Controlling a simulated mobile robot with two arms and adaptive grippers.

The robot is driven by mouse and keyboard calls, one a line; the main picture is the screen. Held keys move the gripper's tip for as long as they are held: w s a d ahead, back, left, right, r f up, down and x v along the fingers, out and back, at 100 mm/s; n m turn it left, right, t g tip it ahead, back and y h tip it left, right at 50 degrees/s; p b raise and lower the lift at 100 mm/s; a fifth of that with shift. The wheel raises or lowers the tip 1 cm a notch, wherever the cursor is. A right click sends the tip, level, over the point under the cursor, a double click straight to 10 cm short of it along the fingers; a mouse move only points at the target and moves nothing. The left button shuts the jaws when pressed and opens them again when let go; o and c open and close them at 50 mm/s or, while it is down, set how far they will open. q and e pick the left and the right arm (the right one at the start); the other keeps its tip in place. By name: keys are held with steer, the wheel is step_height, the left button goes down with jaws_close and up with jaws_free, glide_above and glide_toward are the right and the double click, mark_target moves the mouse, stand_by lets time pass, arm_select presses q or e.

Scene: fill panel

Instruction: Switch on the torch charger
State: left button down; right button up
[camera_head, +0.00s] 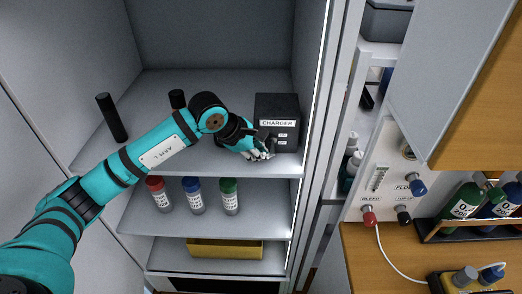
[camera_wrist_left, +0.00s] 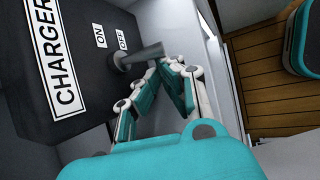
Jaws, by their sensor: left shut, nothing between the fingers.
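The torch charger (camera_head: 277,106) is a black box with a white CHARGER label, standing at the right of the cabinet's upper shelf. In the left wrist view its face (camera_wrist_left: 75,112) carries small ON and OFF labels and a grey switch lever (camera_wrist_left: 140,57) beside them. The lever sticks out and leans toward the OFF side. My left gripper (camera_head: 267,153) is shut and empty at the charger's lower front. In the left wrist view its fingertips (camera_wrist_left: 164,68) are close to the lever's tip; I cannot tell if they touch. My right gripper is in neither view.
Two black cylinders (camera_head: 112,117) (camera_head: 177,98) stand on the upper shelf (camera_head: 110,150) left of the charger. Red, blue and green capped bottles (camera_head: 193,195) stand below. The cabinet's right wall is close beside the charger. A flow panel (camera_head: 385,180) is farther right.

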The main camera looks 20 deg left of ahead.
arm_select(q)
steer(key=shift+r, duration=0.1)
steer(key=shift+r+g, duration=0.15)
steer(key=shift+g, duration=0.45)
steer(key=shift+s+r+n+g+h, duration=0.15)
steer(key=shift+n+g+h, duration=0.2)
steer(key=shift+g, duration=0.35)
steer(key=shift+b, duration=0.6)
steer(key=shift+r+b, duration=0.4)
steer(key=shift+b, duration=0.4)
steer(key=shift+d+r, duration=0.1)
steer(key=shift+r, duration=0.05)
steer(key=shift+r+p, duration=0.45)
steer(key=shift+r, duration=0.35)
